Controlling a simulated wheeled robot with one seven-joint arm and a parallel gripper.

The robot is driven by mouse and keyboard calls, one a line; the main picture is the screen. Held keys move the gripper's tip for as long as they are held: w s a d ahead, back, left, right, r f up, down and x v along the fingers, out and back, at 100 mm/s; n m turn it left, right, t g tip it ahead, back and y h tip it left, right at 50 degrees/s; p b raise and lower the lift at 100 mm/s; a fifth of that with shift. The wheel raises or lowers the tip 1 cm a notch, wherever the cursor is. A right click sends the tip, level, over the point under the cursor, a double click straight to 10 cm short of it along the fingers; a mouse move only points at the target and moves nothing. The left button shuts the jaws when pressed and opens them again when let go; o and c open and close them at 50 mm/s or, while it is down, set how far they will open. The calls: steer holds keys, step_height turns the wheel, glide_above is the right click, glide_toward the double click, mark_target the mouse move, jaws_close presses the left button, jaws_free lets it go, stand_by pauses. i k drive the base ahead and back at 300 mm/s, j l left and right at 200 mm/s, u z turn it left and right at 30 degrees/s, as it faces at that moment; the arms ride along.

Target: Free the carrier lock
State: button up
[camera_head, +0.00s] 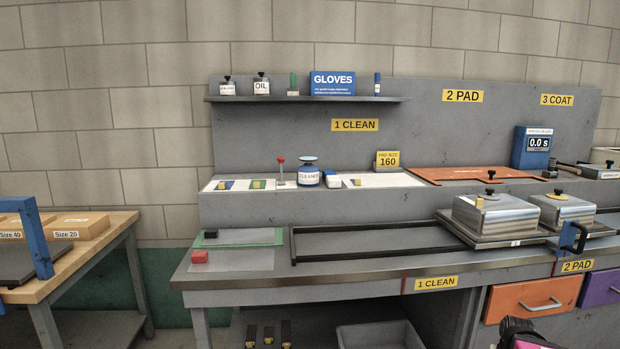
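A metal carrier tray (493,238) sits at the right end of a black rail frame (362,227) on the bench. A steel box (497,215) with a black knob stands on it, and a second steel box (562,211) stands just to the right. A blue upright block with a black handle (573,238) stands at the bench's front edge, right of the tray. It looks like a lock, but I cannot tell its state. My gripper's fingers do not show. A dark piece with a pink patch at the bottom right may be part of my arm.
A cleaner jar (309,173) and an orange mat (459,174) are on the raised ledge. Orange drawer (533,298) is below. A wooden table (92,245) stands left, with a gap between.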

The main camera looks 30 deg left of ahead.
mark_target(280, 160)
steer(key=l+u, duration=0.1)
steer(key=u, duration=0.3)
steer(key=k+u, duration=0.1)
steer(key=u, duration=0.65)
steer(key=k+u, duration=0.15)
steer(key=u, duration=0.2)
steer(key=l, duration=0.1)
